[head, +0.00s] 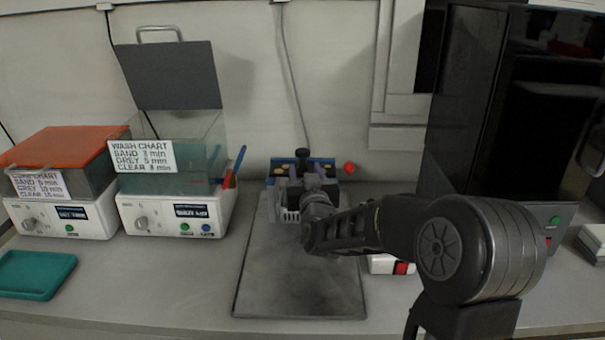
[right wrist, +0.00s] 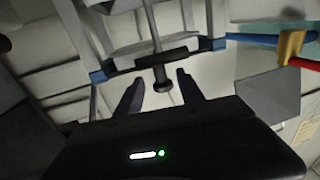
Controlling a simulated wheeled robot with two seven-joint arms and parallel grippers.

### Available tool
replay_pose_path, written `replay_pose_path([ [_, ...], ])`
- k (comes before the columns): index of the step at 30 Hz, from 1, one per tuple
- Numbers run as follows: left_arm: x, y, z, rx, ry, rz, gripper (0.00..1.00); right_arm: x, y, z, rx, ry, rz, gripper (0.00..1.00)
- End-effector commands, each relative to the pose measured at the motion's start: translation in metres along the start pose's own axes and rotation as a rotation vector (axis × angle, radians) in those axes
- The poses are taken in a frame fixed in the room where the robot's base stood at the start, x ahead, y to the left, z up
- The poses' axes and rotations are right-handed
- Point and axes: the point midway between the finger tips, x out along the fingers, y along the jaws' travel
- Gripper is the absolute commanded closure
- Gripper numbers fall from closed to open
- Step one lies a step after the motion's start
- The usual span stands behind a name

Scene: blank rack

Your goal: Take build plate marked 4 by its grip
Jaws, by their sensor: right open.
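My right gripper (head: 303,190) is at the blue and black rack unit (head: 322,163) at the back middle of the bench, and my arm hides part of that unit. In the right wrist view the two fingers of the right gripper (right wrist: 160,90) are apart. A dark bar with a rounded knob (right wrist: 161,80) shows between and just beyond the fingertips, with a gap on each side. A pale rod runs up from it. No number 4 is readable in either view, so I cannot tell which plate this is. My left gripper is not in view.
A dark grey mat (head: 295,280) lies in front of the rack, mostly bare. Two wash units stand left, one with an orange lid (head: 62,148), one with a raised grey lid (head: 168,76). A teal tray (head: 35,274) lies front left. A black cabinet (head: 470,110) stands right.

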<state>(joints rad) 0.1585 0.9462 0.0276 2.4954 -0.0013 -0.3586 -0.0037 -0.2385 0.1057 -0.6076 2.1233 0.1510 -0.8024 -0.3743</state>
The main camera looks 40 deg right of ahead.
Motion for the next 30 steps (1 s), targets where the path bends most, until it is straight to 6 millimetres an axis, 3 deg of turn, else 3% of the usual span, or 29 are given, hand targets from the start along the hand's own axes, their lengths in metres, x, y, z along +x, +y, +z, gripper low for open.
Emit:
replay_pose_path([
  [3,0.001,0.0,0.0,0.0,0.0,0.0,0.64,0.019,0.0,0.001,-0.003,0.0,0.001,0.55],
  [7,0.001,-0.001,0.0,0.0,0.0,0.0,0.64,0.029,0.0,0.0,-0.001,0.001,0.0,0.55],
  [25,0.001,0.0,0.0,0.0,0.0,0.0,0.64,0.029,0.0,-0.001,0.0,0.001,0.0,0.55],
  [30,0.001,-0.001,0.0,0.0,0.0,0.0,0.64,0.029,0.0,-0.001,0.0,0.001,0.0,0.69],
])
